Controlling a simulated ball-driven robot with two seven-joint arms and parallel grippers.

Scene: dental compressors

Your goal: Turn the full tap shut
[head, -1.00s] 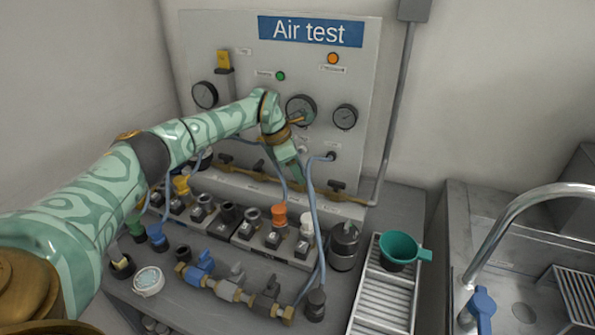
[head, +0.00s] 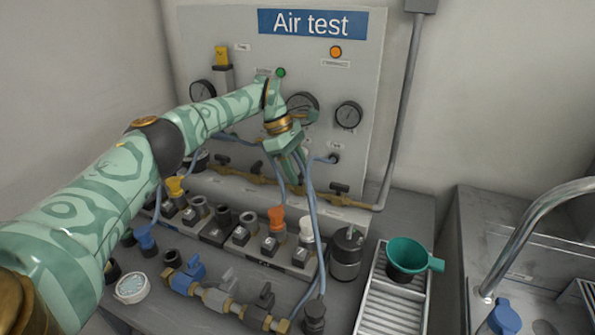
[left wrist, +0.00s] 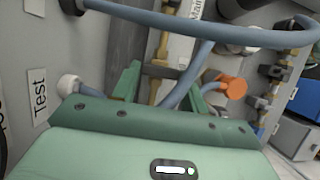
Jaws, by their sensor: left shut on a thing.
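The brass pipe (head: 240,175) runs along the foot of the grey test panel and carries several small dark-handled taps. One tap (head: 223,160) is at its left, one (head: 258,166) is further right, and another (head: 340,188) is near its right end. My left gripper (head: 292,172) reaches down in front of the pipe between the last two and is shut on a tap there. The gripper and hoses hide that tap, and its label cannot be read. In the left wrist view, the two green fingers (left wrist: 160,90) stand apart beside the pipe and a blue hose. My right gripper is not in view.
Blue hoses (head: 312,205) hang close beside the gripper. Valve blocks, including an orange-capped one (head: 277,217), stand on the bench below. A tray (head: 390,310) with a green funnel (head: 410,257) and a sink are at the right. Gauges (head: 348,115) sit on the panel.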

